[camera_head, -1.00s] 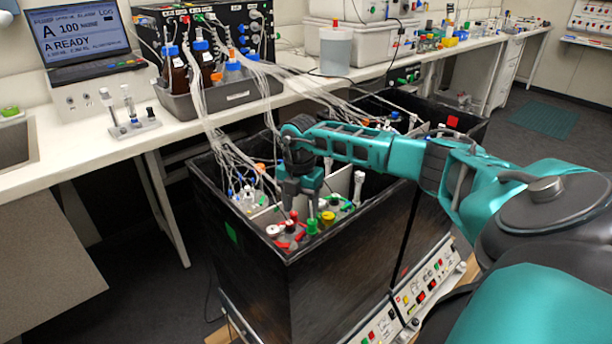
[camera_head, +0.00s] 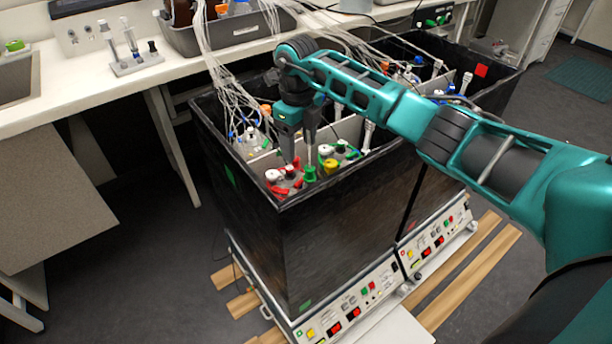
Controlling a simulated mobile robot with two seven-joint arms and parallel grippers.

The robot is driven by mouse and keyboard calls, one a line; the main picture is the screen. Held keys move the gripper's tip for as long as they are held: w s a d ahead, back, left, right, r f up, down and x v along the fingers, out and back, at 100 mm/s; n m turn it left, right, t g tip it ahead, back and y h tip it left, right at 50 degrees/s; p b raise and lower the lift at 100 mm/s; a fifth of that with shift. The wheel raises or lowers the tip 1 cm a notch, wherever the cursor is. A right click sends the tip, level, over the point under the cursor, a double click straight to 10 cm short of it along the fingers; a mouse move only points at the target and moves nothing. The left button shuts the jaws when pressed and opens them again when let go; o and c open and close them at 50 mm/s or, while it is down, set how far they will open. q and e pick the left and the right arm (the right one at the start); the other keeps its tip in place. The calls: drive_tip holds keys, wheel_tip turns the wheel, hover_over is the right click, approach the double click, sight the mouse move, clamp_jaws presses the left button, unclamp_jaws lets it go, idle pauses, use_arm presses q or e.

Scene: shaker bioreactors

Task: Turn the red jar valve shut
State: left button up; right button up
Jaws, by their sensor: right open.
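The red jar (camera_head: 284,182) stands in the near front corner of the black shaker box, with a white cap and red fittings on its lid. A red valve part (camera_head: 296,163) shows at its upper right, close by a fingertip. My right gripper (camera_head: 300,162) points down over the front of the box, fingers apart, just above and behind the red and green fittings. I cannot tell whether a finger touches the valve. A green-capped fitting (camera_head: 309,174) and a yellow cap (camera_head: 330,167) are just right of the fingers. My left gripper is not in view.
A jar with blue fittings (camera_head: 249,141) and a bundle of clear tubes (camera_head: 215,85) lie left of my arm. The white bench (camera_head: 60,100) runs behind.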

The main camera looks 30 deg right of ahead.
sight(300, 181)
wheel_tip(300, 181, down, 10)
drive_tip(key=shift+r+b, duration=0.1)
drive_tip(key=shift+b, duration=0.35)
drive_tip(key=shift+f, duration=0.55)
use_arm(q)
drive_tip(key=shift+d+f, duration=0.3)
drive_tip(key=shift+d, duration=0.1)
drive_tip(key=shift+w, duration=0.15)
use_arm(e)
drive_tip(key=shift+c, duration=0.4)
drive_tip(key=c, duration=1)
drive_tip(key=shift+m, duration=1.1)
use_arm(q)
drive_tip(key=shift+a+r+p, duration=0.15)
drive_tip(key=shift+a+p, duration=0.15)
use_arm(e)
drive_tip(key=shift+m, duration=0.5)
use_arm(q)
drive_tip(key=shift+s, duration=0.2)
